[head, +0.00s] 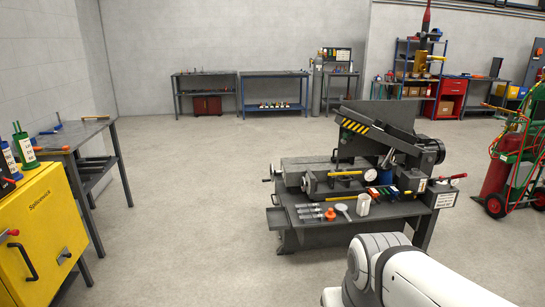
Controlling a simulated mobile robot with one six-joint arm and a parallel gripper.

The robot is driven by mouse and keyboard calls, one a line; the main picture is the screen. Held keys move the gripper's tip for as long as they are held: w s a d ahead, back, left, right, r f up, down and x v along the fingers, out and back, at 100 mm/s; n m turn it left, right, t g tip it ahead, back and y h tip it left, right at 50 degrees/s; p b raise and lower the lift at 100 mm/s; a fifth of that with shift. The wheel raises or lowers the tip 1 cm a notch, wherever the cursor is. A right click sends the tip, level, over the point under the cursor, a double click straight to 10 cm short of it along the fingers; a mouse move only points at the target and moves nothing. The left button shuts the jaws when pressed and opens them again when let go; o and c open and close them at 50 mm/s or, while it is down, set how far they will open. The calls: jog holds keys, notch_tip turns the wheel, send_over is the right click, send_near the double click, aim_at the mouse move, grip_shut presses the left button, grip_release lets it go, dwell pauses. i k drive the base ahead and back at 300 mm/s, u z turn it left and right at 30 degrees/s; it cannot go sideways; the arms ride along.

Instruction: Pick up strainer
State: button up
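A small pale item with a rounded head and a short handle (342,209) lies on the front ledge of the dark machine bench (310,238). It may be the strainer, but it is too small to tell. It lies between an orange item (330,214) and a white cup-like container (363,205). My white arm shows at the lower right, in front of the bench. My gripper is outside the view.
Several slim tools (308,211) lie left on the same ledge. A yellow cabinet (48,235) and grey table (72,140) stand left. A red cylinder cart (510,175) stands right. The floor left of the machine is clear.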

aim_at(342, 209)
jog(key=i, duration=1.6)
jog(key=z, duration=0.3)
jog(key=i, duration=1.75)
jog(key=z, duration=0.2)
